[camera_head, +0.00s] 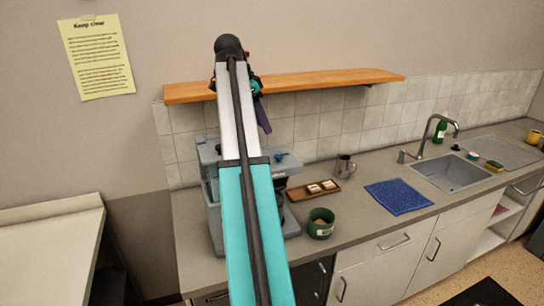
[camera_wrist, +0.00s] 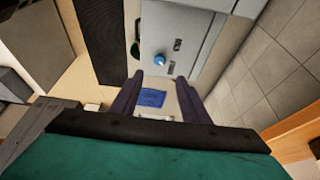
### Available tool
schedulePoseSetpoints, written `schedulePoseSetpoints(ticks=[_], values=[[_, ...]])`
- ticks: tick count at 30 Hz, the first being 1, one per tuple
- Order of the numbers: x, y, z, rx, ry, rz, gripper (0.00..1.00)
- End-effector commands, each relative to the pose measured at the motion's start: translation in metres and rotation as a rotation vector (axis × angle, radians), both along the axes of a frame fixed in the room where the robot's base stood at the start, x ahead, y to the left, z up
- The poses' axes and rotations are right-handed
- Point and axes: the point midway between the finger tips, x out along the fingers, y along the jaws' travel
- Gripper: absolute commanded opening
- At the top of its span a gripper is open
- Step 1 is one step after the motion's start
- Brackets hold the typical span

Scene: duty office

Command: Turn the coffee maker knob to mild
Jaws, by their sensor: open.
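The grey coffee maker (camera_head: 207,160) stands on the counter at the left, largely hidden behind my arm in the head view. Its blue knob (camera_head: 281,157) shows just right of the arm. In the wrist view the coffee maker (camera_wrist: 205,15) fills the top middle, with the round blue knob (camera_wrist: 159,60) on its face. Small dark markings sit beside the knob, too small to read; its setting cannot be told. My gripper (camera_wrist: 160,77) is open and empty, its two purple fingers apart and clear of the knob. In the head view the gripper (camera_head: 264,126) hangs in front of the shelf, above the coffee maker.
A wooden shelf (camera_head: 330,79) runs along the wall close to my gripper. A wooden tray (camera_head: 296,194), a metal jug (camera_head: 345,166), a green cup (camera_head: 320,231) and a blue cloth (camera_head: 398,196) lie right of the coffee maker. The sink (camera_head: 450,174) is farther right.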

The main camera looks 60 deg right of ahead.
Motion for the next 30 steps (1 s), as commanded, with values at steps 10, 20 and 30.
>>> schedulePoseSetpoints(ticks=[10, 20, 30], values=[[-0.005, -0.006, -0.022, 0.000, 0.000, 0.000, 0.42], [-0.008, -0.012, -0.039, 0.000, 0.000, 0.001, 0.42], [-0.015, -0.020, -0.065, 0.000, 0.000, 0.001, 0.42]])
